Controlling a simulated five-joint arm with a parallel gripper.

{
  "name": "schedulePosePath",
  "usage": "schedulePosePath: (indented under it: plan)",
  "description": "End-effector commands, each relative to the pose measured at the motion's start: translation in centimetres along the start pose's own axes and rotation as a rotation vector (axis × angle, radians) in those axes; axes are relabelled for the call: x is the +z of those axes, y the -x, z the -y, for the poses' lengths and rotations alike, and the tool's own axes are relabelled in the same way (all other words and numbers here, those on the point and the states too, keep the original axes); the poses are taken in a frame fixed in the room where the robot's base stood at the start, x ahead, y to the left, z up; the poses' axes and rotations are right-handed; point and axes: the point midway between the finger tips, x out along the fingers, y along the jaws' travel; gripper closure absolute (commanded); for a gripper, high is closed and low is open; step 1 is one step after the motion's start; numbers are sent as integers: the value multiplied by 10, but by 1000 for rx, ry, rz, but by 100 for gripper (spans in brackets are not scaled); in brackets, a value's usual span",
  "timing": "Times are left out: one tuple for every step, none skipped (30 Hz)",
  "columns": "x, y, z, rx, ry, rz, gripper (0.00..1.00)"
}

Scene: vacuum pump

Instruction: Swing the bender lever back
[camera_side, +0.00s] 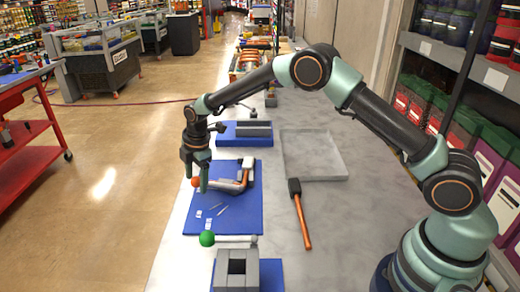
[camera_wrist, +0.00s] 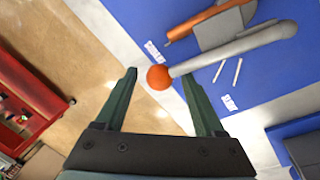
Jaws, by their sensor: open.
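The bender (camera_side: 246,172) stands on a blue mat. Its grey lever (camera_side: 222,187) reaches left and ends in an orange ball knob (camera_side: 195,182) near the mat's left edge. My gripper (camera_side: 201,188) points down at the knob, with a finger partly in front of it in the side view. In the wrist view the open fingers (camera_wrist: 158,74) show one on each side of the orange knob (camera_wrist: 158,78), with gaps between. The lever (camera_wrist: 235,48) runs from it to the upper right. I cannot tell whether the fingertips are at knob height.
White tags and thin pale rods (camera_side: 221,211) lie on the blue mat. A green ball lever (camera_side: 207,238) on a grey block (camera_side: 236,270) stands in front. A black-headed hammer with an orange handle (camera_side: 302,222) and a grey tray (camera_side: 313,154) lie to the right.

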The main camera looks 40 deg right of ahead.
Motion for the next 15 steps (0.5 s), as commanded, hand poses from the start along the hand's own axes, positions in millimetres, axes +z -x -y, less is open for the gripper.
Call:
schedulePosePath:
  plan:
    - [0, 0, 0, 0, 0, 0, 29]
    - [0, 0, 0, 0, 0, 0, 29]
    - [0, 0, 0, 0, 0, 0, 29]
    - [0, 0, 0, 0, 0, 0, 29]
    - [0, 0, 0, 0, 0, 0, 29]
    - [0, 0, 0, 0, 0, 0, 41]
    - [0, 0, 0, 0, 0, 0, 52]
    - [0, 0, 0, 0, 0, 0, 64]
    - [0, 0, 0, 0, 0, 0, 79]
    - [0, 0, 0, 0, 0, 0, 90]
    - [0, 0, 0, 0, 0, 0, 100]
    - [0, 0, 0, 0, 0, 0, 100]
    - [0, 0, 0, 0, 0, 0, 100]
    - [0, 0, 0, 0, 0, 0, 100]
    - [0, 0, 0, 1, 1, 0, 100]
